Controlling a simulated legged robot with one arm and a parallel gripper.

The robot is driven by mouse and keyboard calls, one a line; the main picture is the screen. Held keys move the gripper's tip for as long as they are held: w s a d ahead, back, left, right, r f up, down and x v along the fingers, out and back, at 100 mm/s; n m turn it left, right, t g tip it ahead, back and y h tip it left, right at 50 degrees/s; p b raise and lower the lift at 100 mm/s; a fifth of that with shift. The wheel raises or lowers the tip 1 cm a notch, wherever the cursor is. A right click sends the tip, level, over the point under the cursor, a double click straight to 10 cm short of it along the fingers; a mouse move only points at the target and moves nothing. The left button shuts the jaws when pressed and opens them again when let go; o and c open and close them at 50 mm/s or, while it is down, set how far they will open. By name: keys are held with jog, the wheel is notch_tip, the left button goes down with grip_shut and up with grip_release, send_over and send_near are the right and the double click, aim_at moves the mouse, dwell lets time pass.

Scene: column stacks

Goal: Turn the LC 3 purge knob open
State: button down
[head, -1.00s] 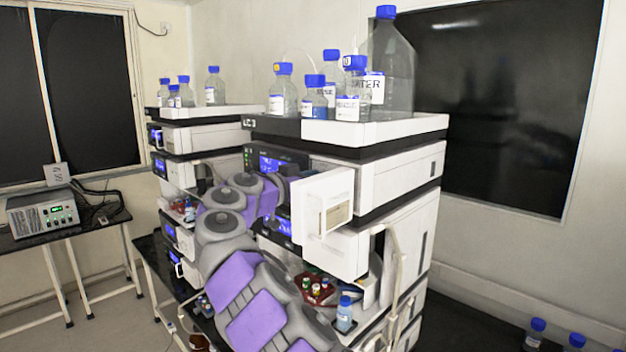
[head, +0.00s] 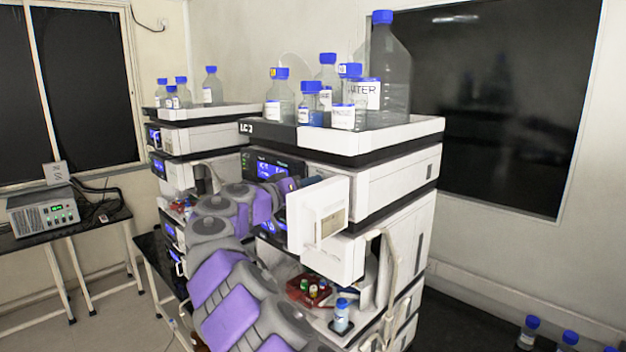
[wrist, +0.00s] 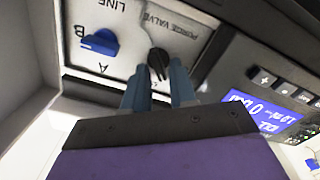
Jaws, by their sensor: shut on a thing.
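The LC 3 stack (head: 400,190) stands in the middle of the head view, with its name on the top tray's front edge. In the wrist view the black purge knob (wrist: 157,62) sits on a light panel marked PURGE VALVE. My gripper (wrist: 160,80) has its two blue-grey fingers on either side of the knob and is shut on it. The fingers partly cover the knob's lower part. In the head view my arm reaches the stack's upper front; the knob and fingertips cannot be made out there.
A blue LINE knob (wrist: 100,42) marked A and B is beside the purge knob. A lit blue display (wrist: 262,110) is to the right. An open white door (head: 318,214) juts out by my wrist. Bottles (head: 341,95) crowd the top tray. A second stack (head: 205,135) stands behind.

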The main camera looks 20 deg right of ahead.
jog(key=shift+w+a+f+n+p, duration=0.1)
jog(key=shift+a+f+n+p, duration=0.05)
jog(key=shift+n+p, duration=1.35)
jog(key=shift+w+a+f+n+p, duration=0.15)
jog(key=shift+n+p, duration=0.8)
jog(key=shift+n, duration=1.1)
jog(key=shift+w+a+f+n+p, duration=0.1)
jog(key=shift+n+p, duration=1.15)
jog(key=shift+n, duration=0.5)
jog(key=shift+f, duration=0.15)
jog(key=c, duration=1.3)
grip_release()
jog(key=shift+w+a, duration=0.1)
jog(key=shift+a, duration=0.1)
jog(key=shift+o, duration=0.4)
jog(key=shift+a, duration=0.1)
jog(key=b+v, duration=0.2)
jog(key=v, duration=1.5)
